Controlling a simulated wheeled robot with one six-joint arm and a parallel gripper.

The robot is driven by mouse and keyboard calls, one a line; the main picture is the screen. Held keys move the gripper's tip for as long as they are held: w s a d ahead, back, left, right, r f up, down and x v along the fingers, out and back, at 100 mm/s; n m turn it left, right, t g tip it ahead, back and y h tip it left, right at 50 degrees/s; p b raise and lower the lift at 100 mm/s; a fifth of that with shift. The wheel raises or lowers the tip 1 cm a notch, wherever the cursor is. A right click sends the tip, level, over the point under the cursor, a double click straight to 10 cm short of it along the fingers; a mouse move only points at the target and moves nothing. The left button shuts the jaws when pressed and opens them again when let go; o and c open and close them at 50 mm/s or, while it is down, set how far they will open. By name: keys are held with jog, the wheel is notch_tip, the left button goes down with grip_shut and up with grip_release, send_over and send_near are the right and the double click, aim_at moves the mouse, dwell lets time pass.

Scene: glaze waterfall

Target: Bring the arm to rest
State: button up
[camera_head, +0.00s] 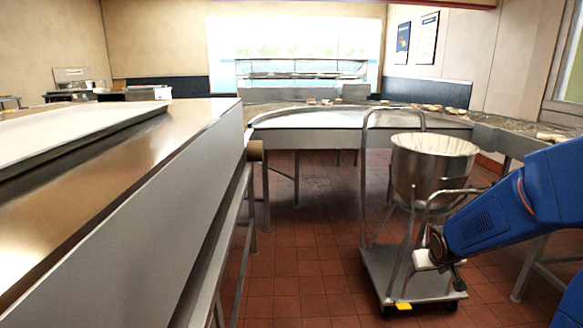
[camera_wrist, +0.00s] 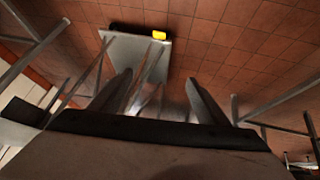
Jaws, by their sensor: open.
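My blue arm (camera_head: 510,212) reaches in from the right edge of the head view and slopes down to the left. My gripper (camera_head: 440,265) is at its lower end, in front of the cart with the steel bowl. In the wrist view my gripper (camera_wrist: 162,88) shows two dark fingers spread apart with nothing between them. It faces down toward the cart's flat base and the tiled floor. I cannot tell from these views whether the gripper touches the cart.
The wheeled cart (camera_head: 425,288) carries a large steel bowl (camera_head: 433,160); the cart's base (camera_wrist: 150,50) also shows in the wrist view. A long steel counter (camera_head: 190,165) fills the left. A curved conveyor table (camera_head: 340,118) stands behind. Red tiled floor (camera_head: 305,255) lies open between counter and cart.

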jog(key=s+a+r, duration=0.4)
jog(key=s, duration=0.6)
jog(key=s+a+r+g+y, duration=0.1)
jog(key=s+a+r, duration=0.2)
jog(key=s, duration=0.7)
jog(key=s+a+r+y, duration=0.1)
jog(key=s+a+r, duration=0.3)
jog(key=s, duration=0.7)
jog(key=shift+a+r+g, duration=0.3)
jog(key=shift+a+g, duration=0.1)
jog(key=shift+a, duration=0.4)
